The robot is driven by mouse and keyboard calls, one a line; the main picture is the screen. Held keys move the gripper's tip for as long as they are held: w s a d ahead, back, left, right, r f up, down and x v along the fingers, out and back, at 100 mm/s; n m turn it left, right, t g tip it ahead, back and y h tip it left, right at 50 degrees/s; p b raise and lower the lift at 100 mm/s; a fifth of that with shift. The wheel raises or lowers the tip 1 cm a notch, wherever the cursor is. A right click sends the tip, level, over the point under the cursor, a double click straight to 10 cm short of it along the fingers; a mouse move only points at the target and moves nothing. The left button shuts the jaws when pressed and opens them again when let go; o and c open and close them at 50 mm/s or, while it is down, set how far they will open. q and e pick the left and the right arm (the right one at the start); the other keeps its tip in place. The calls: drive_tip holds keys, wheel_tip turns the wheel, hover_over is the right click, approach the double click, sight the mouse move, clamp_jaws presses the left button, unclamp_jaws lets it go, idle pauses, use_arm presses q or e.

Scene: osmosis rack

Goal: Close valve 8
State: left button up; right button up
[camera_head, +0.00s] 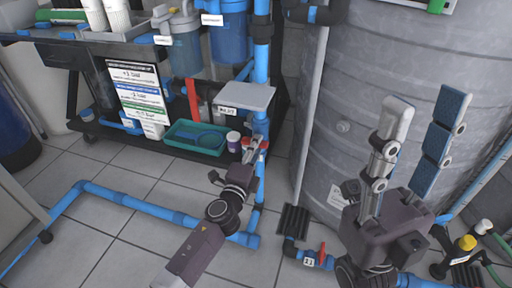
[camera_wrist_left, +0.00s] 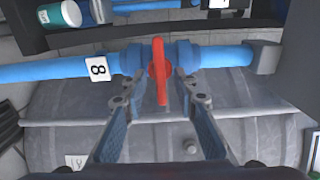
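Valve 8 has a red handle (camera_wrist_left: 158,70) on a blue pipe, with a white tag "8" (camera_wrist_left: 97,69) to its left in the left wrist view. The handle stands across the pipe in that view. My left gripper (camera_wrist_left: 160,84) is open, one finger on each side of the handle, with gaps visible on both sides. In the head view my left gripper (camera_head: 256,150) reaches the vertical blue pipe beside the rack, where a small red part (camera_head: 264,145) shows, mostly covered by the fingers. My right gripper (camera_head: 422,112) is open and empty, raised before the grey tank.
A large grey tank (camera_head: 345,90) stands right of the pipe. A grey plate (camera_head: 246,95) juts out above my left gripper. A green tray (camera_head: 172,137) and small containers sit on the rack's low shelf. Another red-handled valve (camera_head: 322,250) is near the floor. Blue pipe (camera_head: 140,205) crosses the floor.

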use_arm(q)
drive_tip(key=v, duration=1.2)
idle(0.4)
